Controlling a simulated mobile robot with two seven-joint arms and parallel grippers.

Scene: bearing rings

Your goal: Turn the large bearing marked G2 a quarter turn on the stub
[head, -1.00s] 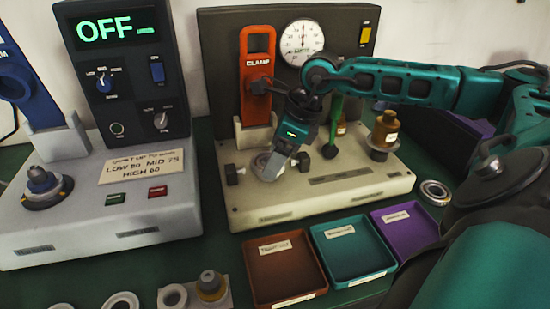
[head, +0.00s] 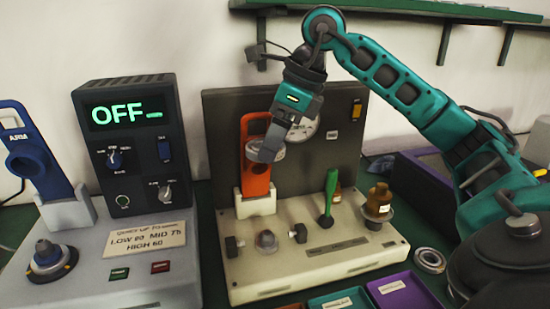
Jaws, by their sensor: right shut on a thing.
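My right gripper (head: 264,150) is shut on a grey metal bearing ring (head: 252,149), held up in front of the orange clamp tool (head: 257,178). The fingers cover part of the ring, and I cannot read a G2 mark on it. The stub (head: 266,240) stands bare on the beige fixture (head: 330,262), well below the gripper, between two small dark clamp knobs. My left gripper is not in view.
A green-handled lever (head: 330,190) and a brass part (head: 379,198) stand on the fixture's right side. A grey machine (head: 120,250) reading OFF stands left. Another bearing (head: 430,260) lies on the table at right.

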